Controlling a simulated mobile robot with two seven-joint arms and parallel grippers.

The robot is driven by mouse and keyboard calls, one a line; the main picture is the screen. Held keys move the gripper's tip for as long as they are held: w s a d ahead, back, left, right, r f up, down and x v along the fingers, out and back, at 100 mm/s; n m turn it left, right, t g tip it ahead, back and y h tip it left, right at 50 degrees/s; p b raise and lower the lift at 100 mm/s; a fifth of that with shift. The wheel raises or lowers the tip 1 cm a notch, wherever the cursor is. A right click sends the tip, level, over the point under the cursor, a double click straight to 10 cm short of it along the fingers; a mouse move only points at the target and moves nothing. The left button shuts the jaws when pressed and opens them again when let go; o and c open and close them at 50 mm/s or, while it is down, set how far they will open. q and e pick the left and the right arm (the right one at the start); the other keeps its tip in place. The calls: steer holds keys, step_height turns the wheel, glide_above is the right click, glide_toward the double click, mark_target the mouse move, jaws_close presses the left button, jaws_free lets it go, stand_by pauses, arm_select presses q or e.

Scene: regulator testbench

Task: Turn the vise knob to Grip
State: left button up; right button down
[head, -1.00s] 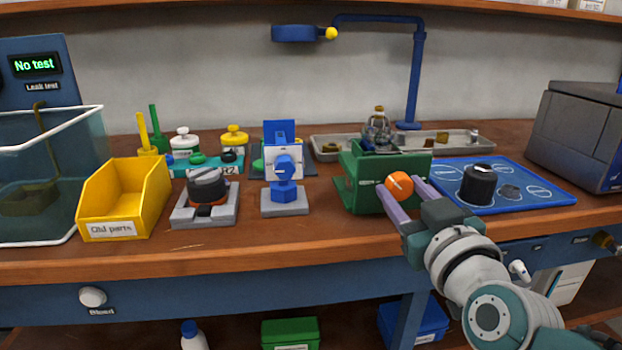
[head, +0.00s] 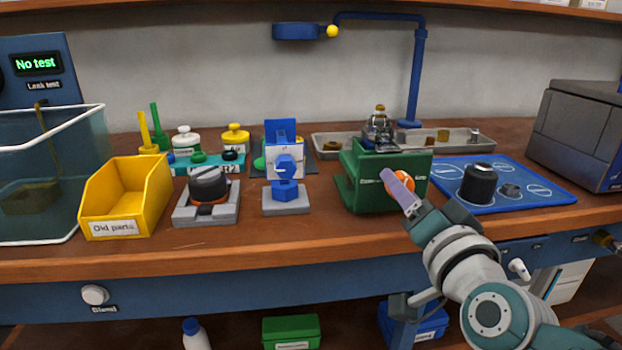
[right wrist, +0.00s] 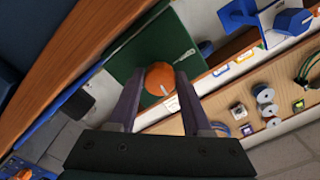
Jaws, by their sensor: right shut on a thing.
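The green vise (head: 358,196) stands on the bench right of centre. Its round orange knob (head: 410,175) is on the front face. My right gripper (head: 398,185) is shut on the knob, with a purple finger crossing its front in the head view. In the right wrist view the orange knob (right wrist: 160,79), with a pale pointer line, sits between the two fingertips of my right gripper (right wrist: 156,84). Small white lettering on the vise face is too blurred to read for certain, and finger and hand hide part of that face. My left gripper is not in view.
A blue mat (head: 545,198) with a black knob (head: 478,184) lies right of the vise. A blue stand (head: 285,190) is to its left, and a metal tray (head: 460,139) is behind. A yellow bin (head: 120,200) stands farther left. The bench front before the vise is clear.

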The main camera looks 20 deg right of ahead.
steer(key=m, duration=0.3)
steer(key=shift+r+m, duration=0.1)
steer(key=shift+m, duration=0.3)
steer(key=m+b, duration=0.1)
steer(key=m, duration=0.3)
steer(key=shift+m, duration=0.3)
steer(key=m+b, duration=0.1)
steer(key=m, duration=0.6)
steer(key=shift+b, duration=0.3)
steer(key=shift+m, duration=0.3)
steer(key=shift+c, duration=1.7)
jaws_free()
steer(key=shift+s, duration=0.1)
